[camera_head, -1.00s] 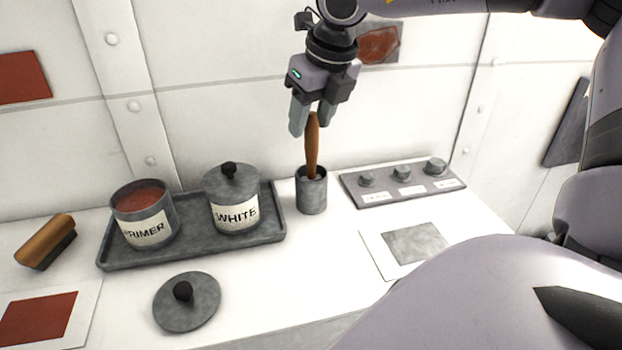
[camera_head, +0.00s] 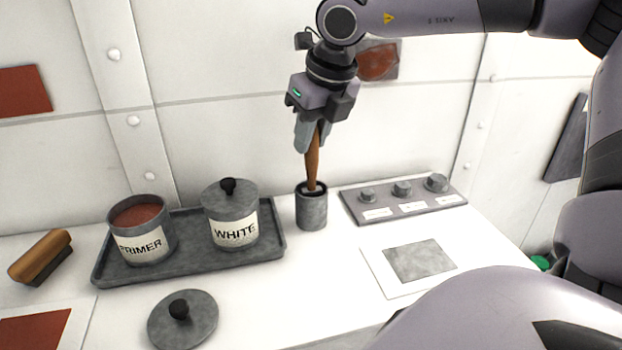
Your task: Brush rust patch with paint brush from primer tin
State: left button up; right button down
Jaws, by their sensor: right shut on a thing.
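The paint brush (camera_head: 312,165) has a brown wooden handle and stands in a grey cup (camera_head: 311,211); its bristles are hidden inside. My right gripper (camera_head: 308,143) is shut on the upper part of the handle, above the cup. The open primer tin (camera_head: 143,247) holds reddish-brown paint and stands at the left of a grey tray (camera_head: 190,270). A rust patch (camera_head: 377,62) shows on a grey plate on the wall, partly behind my right arm. My left gripper is not in view.
The lidded white tin (camera_head: 231,230) stands on the tray. A loose lid (camera_head: 197,328) lies in front. A wooden-backed brush (camera_head: 40,258) lies at left. A knob panel (camera_head: 403,200) and a grey sample square (camera_head: 420,261) are at right. Bare counter lies between lid and sample square.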

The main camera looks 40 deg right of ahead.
jog(key=shift+r+p, duration=2.3)
jog(key=shift+r, duration=1.75)
jog(key=shift+s, duration=0.1)
